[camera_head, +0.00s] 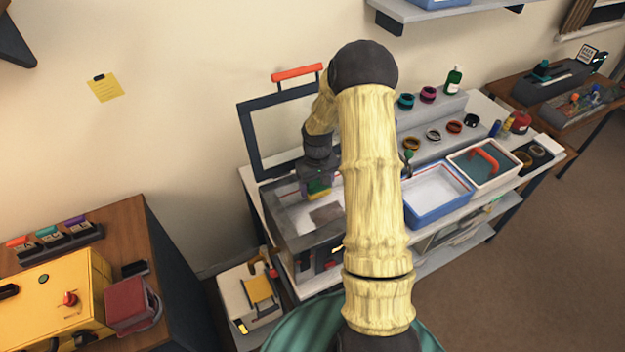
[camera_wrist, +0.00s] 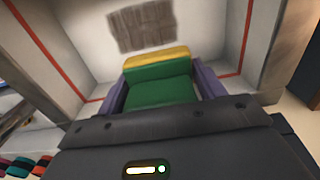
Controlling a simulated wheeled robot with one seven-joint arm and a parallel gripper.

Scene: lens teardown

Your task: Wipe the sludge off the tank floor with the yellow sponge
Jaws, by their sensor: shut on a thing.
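In the wrist view the sponge (camera_wrist: 160,85) sits between my purple fingers. A brownish-grey sludge patch (camera_wrist: 141,26) lies on the pale tank floor ahead of the sponge, apart from it in the picture. The sludge also shows in the head view (camera_head: 326,213). I cannot tell whether the sponge touches the floor.
The tank's lid (camera_head: 283,128) with a red-orange handle stands open at the back. Stepped shelves hold several rings and a green bottle (camera_head: 453,80). Tank walls surround my gripper.

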